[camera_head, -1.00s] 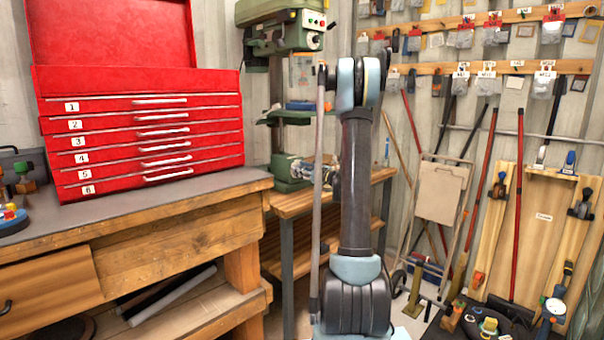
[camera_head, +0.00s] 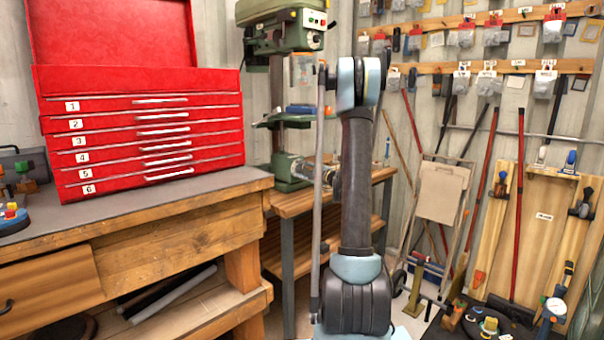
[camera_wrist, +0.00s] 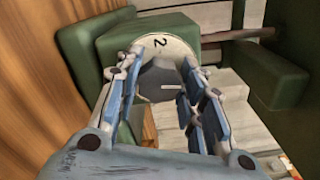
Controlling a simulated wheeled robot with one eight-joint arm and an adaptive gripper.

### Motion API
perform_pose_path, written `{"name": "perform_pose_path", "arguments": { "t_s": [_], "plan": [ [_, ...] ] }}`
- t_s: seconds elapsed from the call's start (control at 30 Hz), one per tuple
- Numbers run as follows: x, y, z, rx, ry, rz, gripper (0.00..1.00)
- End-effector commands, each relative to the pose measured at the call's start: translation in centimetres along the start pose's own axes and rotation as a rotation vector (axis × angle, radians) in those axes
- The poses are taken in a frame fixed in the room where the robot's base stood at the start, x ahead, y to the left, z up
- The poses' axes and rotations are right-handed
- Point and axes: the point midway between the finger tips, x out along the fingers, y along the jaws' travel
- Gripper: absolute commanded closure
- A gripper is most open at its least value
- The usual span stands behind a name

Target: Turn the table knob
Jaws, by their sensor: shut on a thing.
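In the wrist view, my gripper (camera_wrist: 172,75) points at a dark grey, faceted knob (camera_wrist: 158,84). Its blue-padded fingers lie on both sides of the knob and are shut on it. A pale round dial (camera_wrist: 180,47) marked "2" sits behind the knob, on a green machine housing (camera_wrist: 225,22). The fingers hide part of the knob and dial. In the head view, the green drill press (camera_head: 286,165) stands behind my arm. My arm hides part of its lower area, and the knob cannot be made out there.
A wooden workbench (camera_head: 170,235) with a red tool chest (camera_head: 150,125) stands at left. A lower wooden bench (camera_head: 290,203) bears the drill press. Boards (camera_head: 540,235) and long-handled tools lean on the right wall. In the wrist view, a wooden surface (camera_wrist: 35,70) is close at left.

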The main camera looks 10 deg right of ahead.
Motion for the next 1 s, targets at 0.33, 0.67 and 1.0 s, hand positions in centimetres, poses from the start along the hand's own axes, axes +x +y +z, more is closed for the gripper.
{"name": "perform_pose_path", "arguments": {
  "t_s": [0.33,0.67,1.0],
  "plan": [
    [-0.09,0.27,0.1,-0.143,-0.001,0.003,0.88],
    [-0.11,0.35,0.16,-0.17,-0.002,0.005,0.88],
    [-0.1,0.35,0.18,-0.17,-0.003,0.005,0.44]
  ]
}}
